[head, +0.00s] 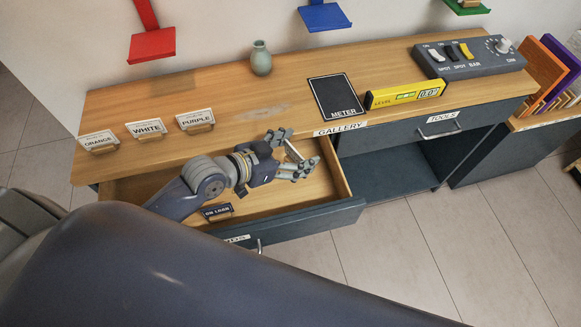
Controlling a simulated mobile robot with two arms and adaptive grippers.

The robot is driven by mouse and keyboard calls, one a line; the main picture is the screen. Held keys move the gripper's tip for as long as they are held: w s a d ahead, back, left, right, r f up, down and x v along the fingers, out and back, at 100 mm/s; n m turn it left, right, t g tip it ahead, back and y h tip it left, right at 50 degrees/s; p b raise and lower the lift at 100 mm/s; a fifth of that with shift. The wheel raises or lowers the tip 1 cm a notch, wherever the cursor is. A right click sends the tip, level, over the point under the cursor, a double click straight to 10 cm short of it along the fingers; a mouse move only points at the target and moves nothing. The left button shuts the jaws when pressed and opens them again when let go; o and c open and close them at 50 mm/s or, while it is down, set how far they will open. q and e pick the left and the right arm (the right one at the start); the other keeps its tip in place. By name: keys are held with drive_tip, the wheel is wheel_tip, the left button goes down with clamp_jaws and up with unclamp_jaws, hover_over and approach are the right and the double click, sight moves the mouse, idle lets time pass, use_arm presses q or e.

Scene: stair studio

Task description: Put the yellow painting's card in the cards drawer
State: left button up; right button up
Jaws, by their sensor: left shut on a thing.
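The cards drawer (330,214) is pulled open below the wooden counter, its front label partly hidden by my arm and only its last letters showing. My left gripper (297,157) is over the right part of the open drawer, close to the counter's front edge. It is shut on a thin pale card (293,150), seen almost edge-on between the fingers, its writing not readable. A dark ON LOAN card (217,211) stands in a small holder inside the drawer near its front. My right gripper is not in view.
Holders with cards ORANGE (98,140), WHITE (145,128) and PURPLE (195,118) stand at the counter's front left. A vase (261,58), METER mat (335,97), yellow level (405,95) and switch box (468,57) are farther back or right. The TOOLS drawer (425,130) is shut.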

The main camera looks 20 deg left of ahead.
use_arm(q)
wheel_tip(320, 180, down, 6)
drive_tip(key=shift+f+b, duration=0.15)
drive_tip(key=shift+b, duration=0.15)
wheel_tip(320, 180, down, 5)
drive_tip(key=shift+r+b, duration=0.2)
drive_tip(key=shift+b, duration=0.25)
drive_tip(key=shift+f, duration=0.15)
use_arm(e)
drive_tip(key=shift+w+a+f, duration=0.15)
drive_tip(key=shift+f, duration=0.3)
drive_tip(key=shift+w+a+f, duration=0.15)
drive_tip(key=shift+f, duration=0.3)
use_arm(q)
drive_tip(key=shift+f, duration=0.15)
drive_tip(key=o, duration=0.6)
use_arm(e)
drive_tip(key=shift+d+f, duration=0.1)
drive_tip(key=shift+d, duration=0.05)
